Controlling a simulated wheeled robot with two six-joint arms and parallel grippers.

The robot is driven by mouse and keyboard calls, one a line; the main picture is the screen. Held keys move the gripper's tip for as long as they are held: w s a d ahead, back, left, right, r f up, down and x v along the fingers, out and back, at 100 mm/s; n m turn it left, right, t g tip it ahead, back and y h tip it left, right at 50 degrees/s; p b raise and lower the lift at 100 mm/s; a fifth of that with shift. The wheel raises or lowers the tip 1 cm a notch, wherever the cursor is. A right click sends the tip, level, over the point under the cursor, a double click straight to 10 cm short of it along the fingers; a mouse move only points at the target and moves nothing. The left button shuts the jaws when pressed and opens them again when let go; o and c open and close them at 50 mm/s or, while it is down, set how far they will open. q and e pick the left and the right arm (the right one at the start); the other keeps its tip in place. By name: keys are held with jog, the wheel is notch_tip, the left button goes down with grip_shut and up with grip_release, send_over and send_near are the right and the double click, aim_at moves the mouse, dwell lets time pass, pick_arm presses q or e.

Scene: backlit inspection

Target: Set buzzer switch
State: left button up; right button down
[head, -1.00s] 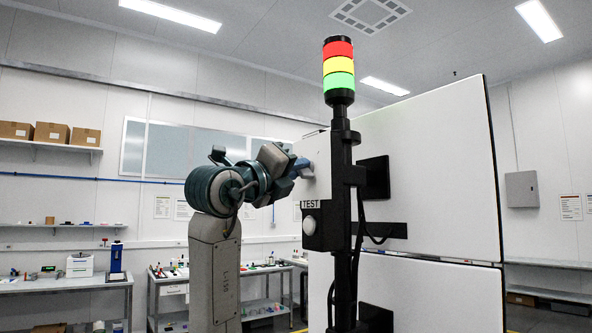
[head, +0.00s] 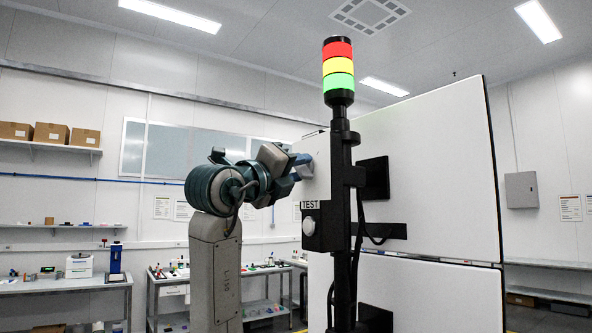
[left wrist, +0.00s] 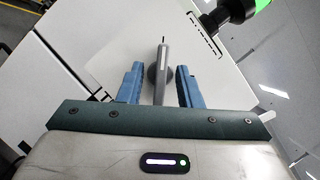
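The switch (left wrist: 161,72) shows in the left wrist view as a slim grey handle on a round dark base, on a white panel face. My left gripper (left wrist: 158,75) has its two blue fingers apart, one on each side of the handle, with a gap on both sides. In the head view my left gripper (head: 304,167) is at the near edge of the white cabinet (head: 430,150), left of the black pole. The switch is hidden there. My right gripper is not in view.
A stack light (head: 338,70) with red, yellow and green sections lit stands on a black pole (head: 341,200) close right of my gripper. A box marked TEST with a white button (head: 309,226) sits below. Benches (head: 75,284) line the back wall.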

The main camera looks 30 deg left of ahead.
pick_arm(q)
jog(key=b+v, duration=0.5)
jog(key=v, duration=0.6)
jog(key=shift+w+f, duration=0.1)
jog(key=shift+w, duration=0.05)
